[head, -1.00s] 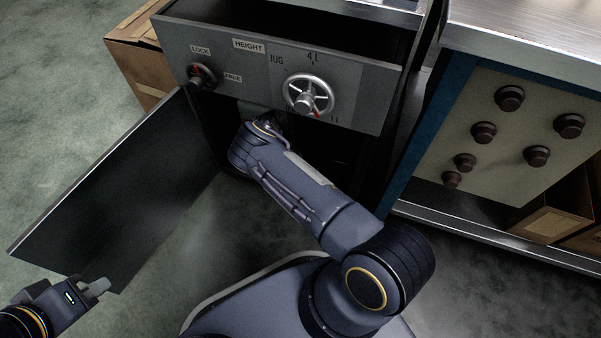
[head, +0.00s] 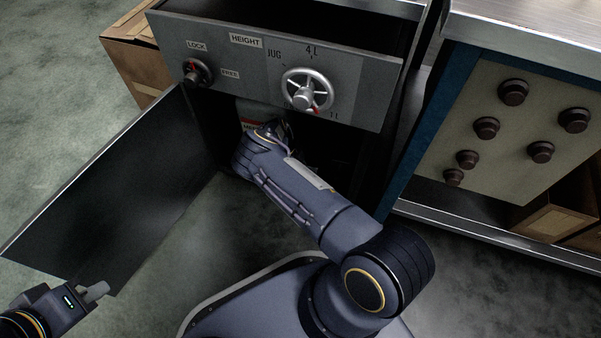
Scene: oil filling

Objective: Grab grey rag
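No grey rag can be made out in the head view. My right arm reaches into the dark open cabinet (head: 345,148) below the grey control panel (head: 240,77). Its gripper is inside the cabinet, hidden behind my own wrist and the panel, so its fingers do not show. A pale object (head: 250,112) with a red-edged label is partly visible inside, just behind my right wrist. My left gripper (head: 97,291) is at the lower left, at the bottom edge of the open cabinet door (head: 110,190). Its fingers are small and seem close together; whether they grip the door is unclear.
The panel carries a lock knob (head: 197,73) and a height handwheel (head: 307,92). The door stands swung open to the left. A cardboard box (head: 140,60) is behind it. A workbench with dark knobs (head: 513,92) stands at the right. Floor is clear at the far left.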

